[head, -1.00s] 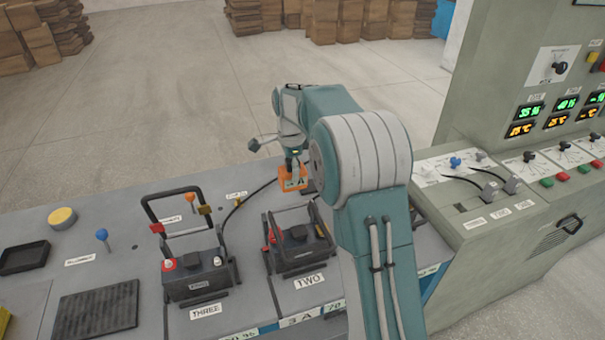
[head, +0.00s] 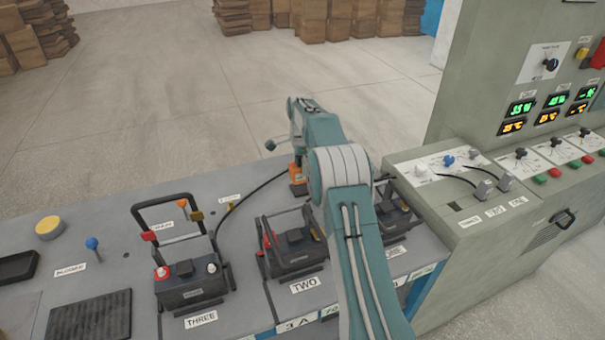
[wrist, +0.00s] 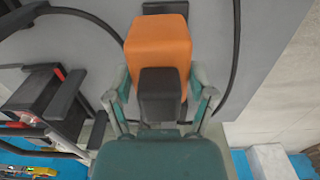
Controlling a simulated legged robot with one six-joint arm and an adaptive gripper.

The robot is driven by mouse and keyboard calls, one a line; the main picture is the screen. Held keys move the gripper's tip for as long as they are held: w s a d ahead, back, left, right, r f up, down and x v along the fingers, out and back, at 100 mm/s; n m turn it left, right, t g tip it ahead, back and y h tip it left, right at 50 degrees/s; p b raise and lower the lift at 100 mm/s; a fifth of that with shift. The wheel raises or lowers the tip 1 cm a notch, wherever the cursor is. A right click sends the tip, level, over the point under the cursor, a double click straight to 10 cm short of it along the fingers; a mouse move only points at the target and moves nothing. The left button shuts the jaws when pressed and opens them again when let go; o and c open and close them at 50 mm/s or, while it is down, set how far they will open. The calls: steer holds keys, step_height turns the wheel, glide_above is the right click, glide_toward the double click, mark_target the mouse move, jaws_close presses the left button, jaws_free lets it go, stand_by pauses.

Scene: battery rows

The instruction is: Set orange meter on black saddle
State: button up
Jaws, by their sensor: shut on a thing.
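The orange meter (wrist: 158,42) is gripped between the two fingers of my gripper (wrist: 160,82) in the wrist view, with a dark block on its near face. In the head view the meter (head: 296,176) shows at the far edge of the bench, under my gripper (head: 296,164), partly hidden by my arm. A black piece (wrist: 165,7) on the grey bench top, likely the black saddle, shows just beyond the meter at the top of the wrist view. I cannot tell whether the meter touches the bench.
Black batteries with handles, labelled THREE (head: 190,285) and TWO (head: 292,252), stand along the bench front; another (head: 395,215) is behind my arm. A black cable (head: 240,200) curves across the bench near the meter. The grey control cabinet (head: 450,215) stands at right.

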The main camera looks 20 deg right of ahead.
steer(key=shift+w+d+f, duration=0.5)
steer(key=shift+f, duration=1.75)
steer(key=shift+f, duration=0.1)
steer(key=o, duration=1.2)
steer(key=shift+o, duration=0.2)
